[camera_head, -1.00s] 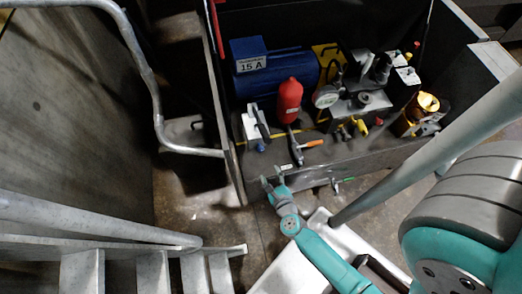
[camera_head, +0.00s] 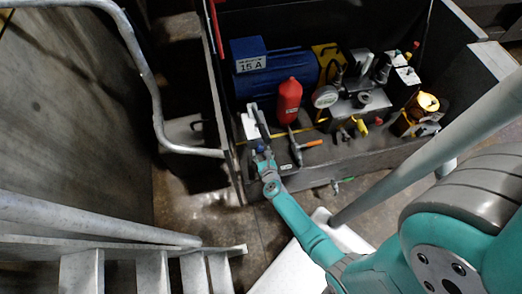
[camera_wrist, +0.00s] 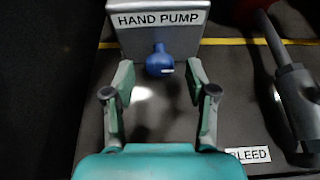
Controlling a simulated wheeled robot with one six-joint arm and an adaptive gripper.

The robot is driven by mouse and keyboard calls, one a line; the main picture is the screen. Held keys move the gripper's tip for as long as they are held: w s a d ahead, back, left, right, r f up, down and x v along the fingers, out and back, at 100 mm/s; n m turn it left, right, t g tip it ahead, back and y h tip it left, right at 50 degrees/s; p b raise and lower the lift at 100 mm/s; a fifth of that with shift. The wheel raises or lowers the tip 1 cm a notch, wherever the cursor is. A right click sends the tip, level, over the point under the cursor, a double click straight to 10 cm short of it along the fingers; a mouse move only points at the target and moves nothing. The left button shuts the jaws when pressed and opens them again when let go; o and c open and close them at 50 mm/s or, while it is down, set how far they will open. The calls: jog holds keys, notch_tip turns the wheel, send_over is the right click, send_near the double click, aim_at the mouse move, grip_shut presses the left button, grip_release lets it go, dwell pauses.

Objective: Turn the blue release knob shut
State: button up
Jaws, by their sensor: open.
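The blue release knob (camera_wrist: 160,62) sticks out of the front of a grey block labelled HAND PUMP (camera_wrist: 160,20). In the wrist view my gripper (camera_wrist: 160,80) is open, with one finger on each side just in front of the knob. The fingertips do not visibly touch it. In the head view the knob (camera_head: 260,148) is a small blue spot at the low front end of the pale hand pump (camera_head: 250,126), and my gripper (camera_head: 264,160) is right below it.
A grey rod with a BLEED label (camera_wrist: 250,155) is at the right in the wrist view. A blue motor (camera_head: 275,75) sits behind. Metal railing (camera_head: 150,85) runs at the left.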

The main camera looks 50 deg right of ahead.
jog(key=shift+x, duration=1)
grip_shut()
jog(key=n+h, duration=0.1)
jog(key=n+g, duration=0.1)
jog(key=n, duration=0.1)
jog(key=shift+w+a+h, duration=0.15)
jog(key=shift+a+h, duration=0.05)
jog(key=shift+h, duration=0.2)
jog(key=shift+f+n+g+h, duration=0.1)
jog(key=shift+n+g+h, duration=0.2)
jog(key=shift+n+h, duration=0.95)
jog(key=shift+n+y, duration=0.25)
jog(key=shift+n, duration=0.1)
